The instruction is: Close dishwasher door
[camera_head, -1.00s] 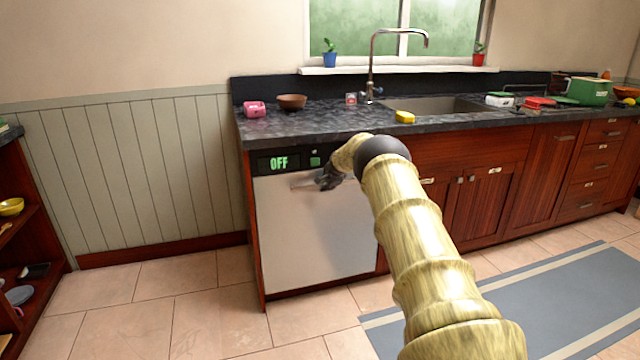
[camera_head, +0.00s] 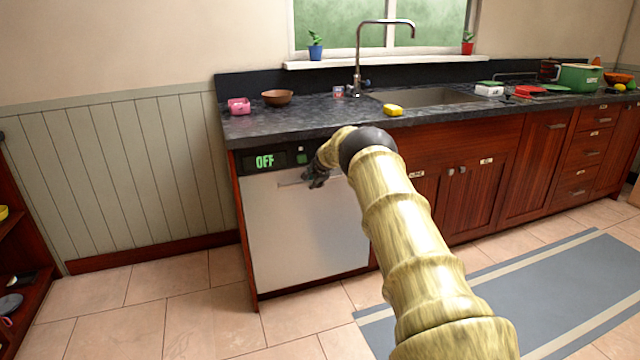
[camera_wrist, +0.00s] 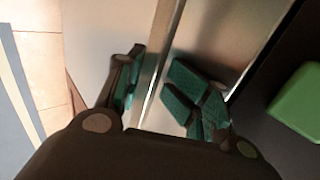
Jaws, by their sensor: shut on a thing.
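The dishwasher door (camera_head: 300,235) is a light metal panel under the counter. It stands upright and looks flush with the cabinet front. The metal door handle (camera_wrist: 160,65) crosses the wrist view as a bright bar. My gripper (camera_head: 318,180) is at the door's upper right part, seen small and partly behind my arm in the head view. In the wrist view my gripper's green-padded fingers (camera_wrist: 155,95) lie on either side of the handle, shut on it.
Red wooden cabinets (camera_head: 480,187) stand right of the dishwasher. The tiled floor (camera_head: 170,287) in front is clear, with a grey-blue rug (camera_head: 560,288) at right.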

